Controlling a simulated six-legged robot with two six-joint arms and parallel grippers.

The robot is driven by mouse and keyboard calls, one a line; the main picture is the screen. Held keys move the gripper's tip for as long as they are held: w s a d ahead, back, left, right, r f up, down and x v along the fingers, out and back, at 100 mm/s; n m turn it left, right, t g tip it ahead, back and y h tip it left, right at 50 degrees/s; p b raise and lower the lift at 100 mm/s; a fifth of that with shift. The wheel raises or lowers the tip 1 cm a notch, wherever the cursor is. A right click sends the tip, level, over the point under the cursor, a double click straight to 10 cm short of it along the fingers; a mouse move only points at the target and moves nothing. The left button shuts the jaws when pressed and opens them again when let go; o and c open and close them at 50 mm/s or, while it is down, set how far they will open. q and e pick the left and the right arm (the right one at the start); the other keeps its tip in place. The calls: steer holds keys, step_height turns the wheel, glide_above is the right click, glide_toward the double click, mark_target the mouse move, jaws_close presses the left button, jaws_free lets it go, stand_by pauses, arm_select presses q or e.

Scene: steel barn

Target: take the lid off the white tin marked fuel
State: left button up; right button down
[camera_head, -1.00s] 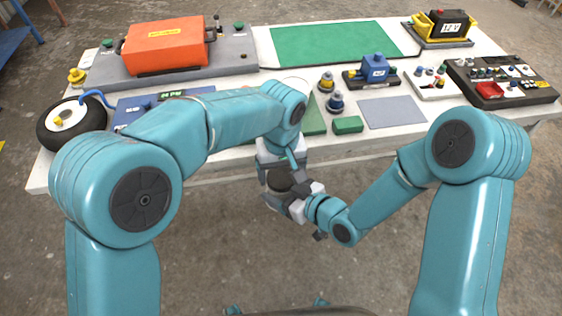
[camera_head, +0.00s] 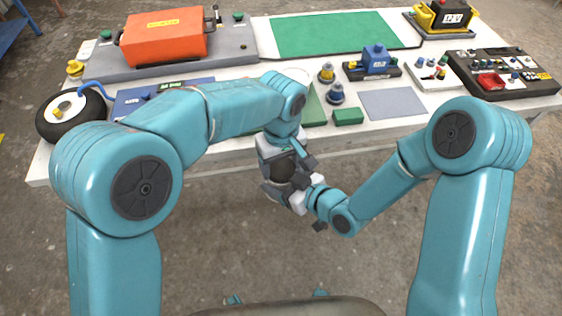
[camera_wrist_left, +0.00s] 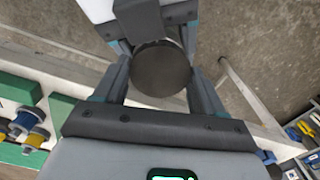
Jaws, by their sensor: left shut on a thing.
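My left gripper (camera_head: 284,166) hangs in front of the bench's near edge. In the left wrist view its fingers (camera_wrist_left: 160,84) are shut on the two sides of a dark grey round thing (camera_wrist_left: 160,72), whose flat face shows. This thing also shows, small and dark, in the head view (camera_head: 284,170). I see no white tin wall and no fuel marking, so I cannot tell lid from tin. My right gripper (camera_head: 300,190) is close against it from the right. Its grey and white parts show at the top of the left wrist view (camera_wrist_left: 138,18). Its fingertips are largely hidden.
The white bench (camera_head: 220,175) stands behind the grippers. On it are an orange case (camera_head: 163,40), a wheel (camera_head: 68,112), a green mat (camera_head: 340,35), a green block (camera_head: 348,117), a blue device (camera_head: 375,62) and a black panel (camera_head: 505,75). The floor in front is clear.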

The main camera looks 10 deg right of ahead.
arm_select(q)
steer(key=shift+r, duration=0.2)
stand_by(0.3)
steer(key=shift+r, duration=0.9)
